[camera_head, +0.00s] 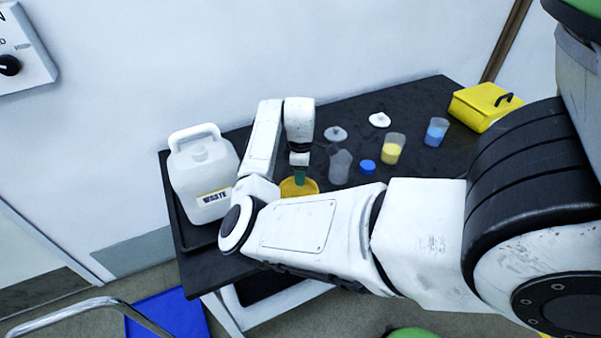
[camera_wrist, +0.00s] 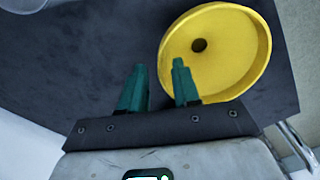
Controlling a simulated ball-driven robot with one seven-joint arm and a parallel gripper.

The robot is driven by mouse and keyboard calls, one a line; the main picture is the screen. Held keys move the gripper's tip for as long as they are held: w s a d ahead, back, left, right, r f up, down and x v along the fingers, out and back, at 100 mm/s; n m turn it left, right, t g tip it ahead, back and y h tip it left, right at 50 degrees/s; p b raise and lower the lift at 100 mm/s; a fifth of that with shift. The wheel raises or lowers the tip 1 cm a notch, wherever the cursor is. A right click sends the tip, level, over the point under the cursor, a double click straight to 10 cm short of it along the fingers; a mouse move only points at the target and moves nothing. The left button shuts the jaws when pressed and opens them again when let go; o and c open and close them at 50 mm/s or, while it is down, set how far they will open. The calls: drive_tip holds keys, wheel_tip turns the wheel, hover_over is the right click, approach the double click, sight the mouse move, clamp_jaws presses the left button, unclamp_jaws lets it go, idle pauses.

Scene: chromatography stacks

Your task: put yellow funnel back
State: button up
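The yellow funnel (camera_head: 312,188) is at the black table's front-left part, partly hidden behind my arm. In the wrist view it is a round yellow dish (camera_wrist: 228,68) with a dark hole, to the right. My gripper (camera_wrist: 158,72) has two green fingers spread apart with nothing clamped between them. The right fingertip overlaps the funnel's left rim in the picture, and the left finger is outside it. I cannot tell whether they touch. In the head view the gripper (camera_head: 300,174) points down at the funnel's back edge.
A white waste jug (camera_head: 203,172) stands left of the funnel on the black table (camera_head: 260,111). To the right are a clear flask (camera_head: 340,167), a blue cap (camera_head: 367,167), a yellow-filled beaker (camera_head: 392,149), a blue-filled beaker (camera_head: 436,132) and a yellow case (camera_head: 484,105).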

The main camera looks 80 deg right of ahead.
wheel_tip(320, 180, up, 11)
idle(0.8)
drive_tip(key=shift+f, duration=0.15)
drive_tip(key=a+f+h, duration=0.1)
drive_tip(key=a, duration=0.1)
drive_tip(key=a+f+m+h, duration=0.1)
drive_tip(key=a+f, duration=0.1)
drive_tip(key=a, duration=0.1)
drive_tip(key=a+f+h, duration=0.2)
drive_tip(key=a, duration=0.1)
drive_tip(key=shift+a+f+m, duration=0.2)
drive_tip(key=shift+f+m, duration=0.05)
drive_tip(key=shift+m, duration=0.15)
drive_tip(key=s+a+f+y, duration=0.2)
drive_tip(key=s+a+f, duration=0.1)
drive_tip(key=a, duration=1)
drive_tip(key=s+a+f+t+y, duration=0.1)
drive_tip(key=s+a+f, duration=0.3)
drive_tip(key=a, duration=0.9)
drive_tip(key=shift+f+y, duration=0.4)
drive_tip(key=shift+f, duration=0.3)
